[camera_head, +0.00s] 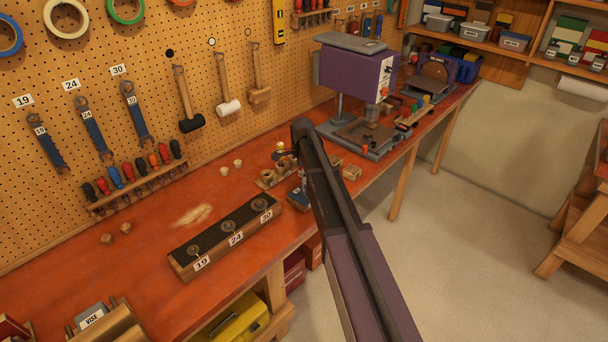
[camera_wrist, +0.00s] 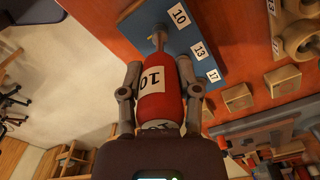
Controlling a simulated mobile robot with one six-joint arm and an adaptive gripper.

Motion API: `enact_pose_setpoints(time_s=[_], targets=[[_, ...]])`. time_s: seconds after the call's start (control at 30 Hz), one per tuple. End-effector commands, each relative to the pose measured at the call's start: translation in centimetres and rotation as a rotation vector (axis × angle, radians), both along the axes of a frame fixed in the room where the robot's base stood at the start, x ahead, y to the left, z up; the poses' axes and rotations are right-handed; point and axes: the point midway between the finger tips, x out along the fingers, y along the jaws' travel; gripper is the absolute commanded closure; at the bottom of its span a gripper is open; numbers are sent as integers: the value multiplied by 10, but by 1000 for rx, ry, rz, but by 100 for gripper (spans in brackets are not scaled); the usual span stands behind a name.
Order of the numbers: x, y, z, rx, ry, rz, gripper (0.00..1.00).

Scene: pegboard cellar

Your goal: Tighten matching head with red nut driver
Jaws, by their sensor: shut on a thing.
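A red nut driver (camera_wrist: 161,85) with a white label 10 is held between the two fingers of my gripper (camera_wrist: 158,70) in the wrist view. Its shaft points away from my gripper. The shaft's end meets the picture of a blue block (camera_wrist: 212,42) beside the label 10; I cannot tell whether they touch. The block also carries labels 13 and 17. The heads on it are not clearly visible. In the head view the blue block (camera_head: 297,199) sits at the bench's front edge, partly behind my arm, which hides most of the gripper and driver.
The orange bench (camera_head: 150,243) holds a dark block (camera_head: 226,238) labelled 19, 24 and 30. Small wooden blocks (camera_head: 351,173) lie right of my arm. A purple drill press (camera_head: 352,78) stands farther back.

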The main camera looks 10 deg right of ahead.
Motion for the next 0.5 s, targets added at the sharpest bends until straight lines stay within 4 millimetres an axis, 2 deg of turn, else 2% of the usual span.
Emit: enact_pose_setpoints(time_s=[0.5], targets=[[2, 0, 7, 0, -4, 1, 100]])
